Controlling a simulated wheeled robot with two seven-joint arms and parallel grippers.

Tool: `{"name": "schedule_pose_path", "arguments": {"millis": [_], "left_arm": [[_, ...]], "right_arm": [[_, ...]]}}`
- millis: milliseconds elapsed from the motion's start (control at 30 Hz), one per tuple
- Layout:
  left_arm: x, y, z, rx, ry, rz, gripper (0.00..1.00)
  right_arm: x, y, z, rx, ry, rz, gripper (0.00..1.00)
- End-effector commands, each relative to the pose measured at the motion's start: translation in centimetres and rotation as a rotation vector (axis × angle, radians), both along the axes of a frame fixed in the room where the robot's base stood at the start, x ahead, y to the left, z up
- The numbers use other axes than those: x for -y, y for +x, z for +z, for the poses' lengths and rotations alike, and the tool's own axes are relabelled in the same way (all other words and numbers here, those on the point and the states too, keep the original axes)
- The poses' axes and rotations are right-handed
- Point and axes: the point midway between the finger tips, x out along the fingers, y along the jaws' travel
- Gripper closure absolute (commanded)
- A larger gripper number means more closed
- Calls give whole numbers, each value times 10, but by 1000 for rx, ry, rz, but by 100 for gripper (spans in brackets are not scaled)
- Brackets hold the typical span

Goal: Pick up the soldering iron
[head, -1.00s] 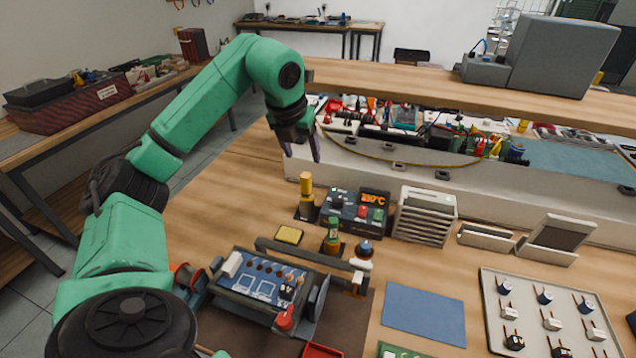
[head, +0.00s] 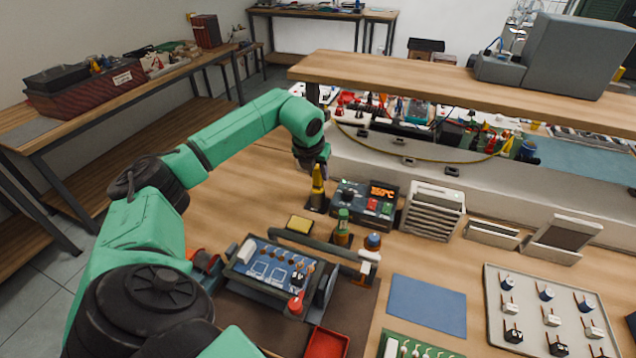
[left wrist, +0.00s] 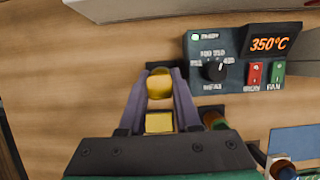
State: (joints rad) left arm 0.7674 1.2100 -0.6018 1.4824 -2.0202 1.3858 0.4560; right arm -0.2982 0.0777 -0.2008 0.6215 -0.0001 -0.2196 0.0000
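The soldering iron (head: 318,181), with a yellow handle, stands upright in its dark holder left of the soldering station (head: 365,198). In the left wrist view its rounded yellow top (left wrist: 159,85) shows between my fingertips. My left gripper (head: 318,164) points down over the top of the handle. In the left wrist view my left gripper (left wrist: 160,92) is open, with one purple-grey finger on each side of the handle; whether either touches it is unclear. The station (left wrist: 245,58) reads 350°C in that view. My right gripper is out of view.
A yellow sponge (head: 299,224) lies in front of the iron. A green-topped bottle (head: 342,228) stands to its right front. A circuit board in a holder (head: 272,268) is nearer me. A shelf (head: 460,85) spans the back. Bare wood lies left of the iron.

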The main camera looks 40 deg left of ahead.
Motion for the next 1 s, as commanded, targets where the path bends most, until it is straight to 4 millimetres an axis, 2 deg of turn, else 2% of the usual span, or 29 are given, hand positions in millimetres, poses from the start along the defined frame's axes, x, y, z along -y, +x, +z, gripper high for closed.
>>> {"name": "schedule_pose_path", "arguments": {"millis": [367, 533, 667, 900, 1000], "left_arm": [[0, 0, 3, 1, -1, 0, 100], [0, 1, 21, 5, -1, 0, 100], [0, 2, 54, 9, -1, -1, 100], [2, 1, 147, 10, -3, -3, 100], [1, 1, 175, 6, -3, -2, 100]], "right_arm": [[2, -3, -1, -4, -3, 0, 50], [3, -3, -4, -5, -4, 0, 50], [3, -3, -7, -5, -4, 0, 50], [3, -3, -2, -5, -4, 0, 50], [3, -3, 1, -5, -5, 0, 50]]}}
